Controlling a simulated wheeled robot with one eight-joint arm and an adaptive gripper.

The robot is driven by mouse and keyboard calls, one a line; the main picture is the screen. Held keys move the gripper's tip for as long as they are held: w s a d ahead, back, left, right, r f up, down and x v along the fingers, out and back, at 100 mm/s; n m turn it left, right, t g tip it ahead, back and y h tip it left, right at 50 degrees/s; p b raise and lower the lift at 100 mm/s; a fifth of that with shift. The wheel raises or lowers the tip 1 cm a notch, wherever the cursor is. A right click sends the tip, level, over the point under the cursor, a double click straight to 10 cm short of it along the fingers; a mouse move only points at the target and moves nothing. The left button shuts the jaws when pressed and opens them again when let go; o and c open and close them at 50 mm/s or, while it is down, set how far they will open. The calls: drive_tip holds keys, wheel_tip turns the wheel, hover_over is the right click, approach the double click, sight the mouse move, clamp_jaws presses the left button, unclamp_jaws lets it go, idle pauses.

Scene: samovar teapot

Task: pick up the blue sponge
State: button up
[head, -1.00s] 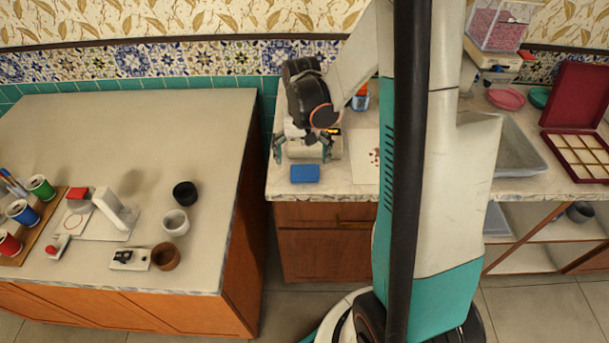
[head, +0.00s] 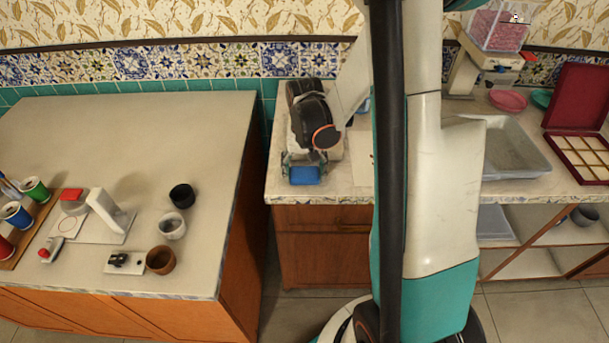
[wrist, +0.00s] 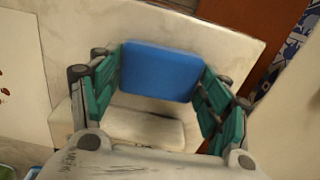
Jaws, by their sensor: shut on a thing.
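The blue sponge (head: 305,175) is a small flat block at the front of the far counter in the head view. In the wrist view the blue sponge (wrist: 160,72) sits between the two green-padded fingers. My gripper (head: 303,173) is over it with a finger at each side. In the wrist view my gripper (wrist: 161,84) has its fingers against the sponge's left and right edges. The frames do not clearly show whether the sponge is lifted off the counter.
The counter (head: 345,185) has its front edge close to the sponge. A pale object (wrist: 145,128) lies beside the sponge in the wrist view. A grey tray (head: 515,150) and an open red box (head: 580,145) are to the right. Another counter (head: 130,120) with cups stands left.

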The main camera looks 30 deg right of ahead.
sight(304, 172)
drive_tip(key=shift+r, duration=0.15)
wheel_tip(304, 172, up, 20)
drive_tip(key=p, duration=0.6)
drive_tip(key=shift+p, duration=0.35)
drive_tip(key=shift+f, duration=0.2)
drive_tip(key=shift+c, duration=0.4)
